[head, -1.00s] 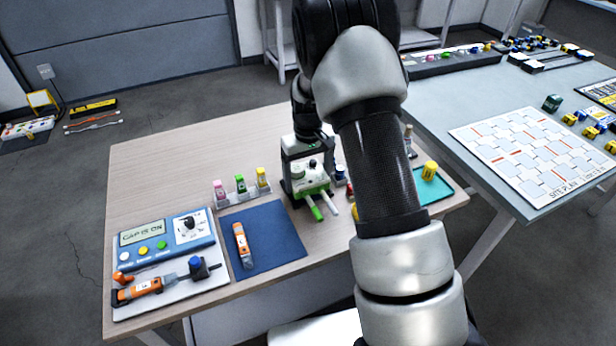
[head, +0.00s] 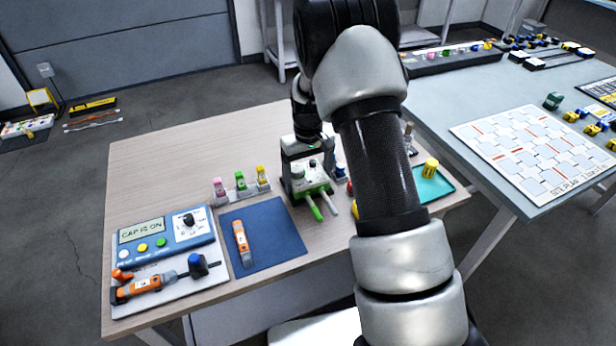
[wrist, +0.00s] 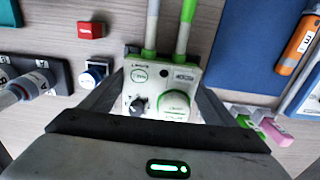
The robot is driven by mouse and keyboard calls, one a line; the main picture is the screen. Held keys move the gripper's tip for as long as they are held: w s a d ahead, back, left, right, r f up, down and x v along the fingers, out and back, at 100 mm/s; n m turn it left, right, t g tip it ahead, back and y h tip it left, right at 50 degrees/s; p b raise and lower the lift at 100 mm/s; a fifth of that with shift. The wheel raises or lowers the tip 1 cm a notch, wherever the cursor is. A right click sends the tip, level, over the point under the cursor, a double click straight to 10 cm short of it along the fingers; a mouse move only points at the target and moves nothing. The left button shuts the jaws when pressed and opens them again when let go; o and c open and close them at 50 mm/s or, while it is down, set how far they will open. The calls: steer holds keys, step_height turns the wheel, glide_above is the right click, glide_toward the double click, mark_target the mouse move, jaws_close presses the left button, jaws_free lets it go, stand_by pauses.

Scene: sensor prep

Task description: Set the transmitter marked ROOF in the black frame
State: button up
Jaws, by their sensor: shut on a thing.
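A white and green transmitter (head: 311,184) with two rods, one green and one white, is near the middle of the wooden table. In the wrist view the transmitter (wrist: 163,92) shows two knobs and small labels; I cannot read ROOF on it for sure. My gripper (head: 303,165) is shut on its body, with a finger on each side; the gripper also shows in the wrist view (wrist: 160,108). A dark edge shows beside the transmitter, but I cannot tell whether it is the black frame or whether the transmitter sits in it.
A blue mat (head: 265,220) with an orange tester (head: 242,243) lies to the left. Pink, green and yellow pieces stand in a rack (head: 243,194) behind it. A red block (wrist: 91,29) and a blue-topped piece (wrist: 96,72) sit close by. A teal tray (head: 437,190) is right.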

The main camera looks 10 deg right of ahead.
steer(key=shift+s+f+b, duration=0.15)
steer(key=shift+f+b, duration=0.25)
steer(key=shift+f, duration=0.2)
stand_by(0.3)
steer(key=o, duration=1.3)
steer(key=shift+f, duration=0.1)
steer(key=shift+s+a, duration=0.1)
steer(key=shift+a, duration=0.15)
steer(key=shift+c, duration=0.9)
steer(key=shift+o, duration=0.4)
steer(key=shift+r, duration=0.25)
steer(key=shift+o, duration=0.2)
steer(key=shift+r, duration=0.1)
steer(key=shift+d+r+p, duration=0.15)
steer(key=shift+r+p, duration=0.3)
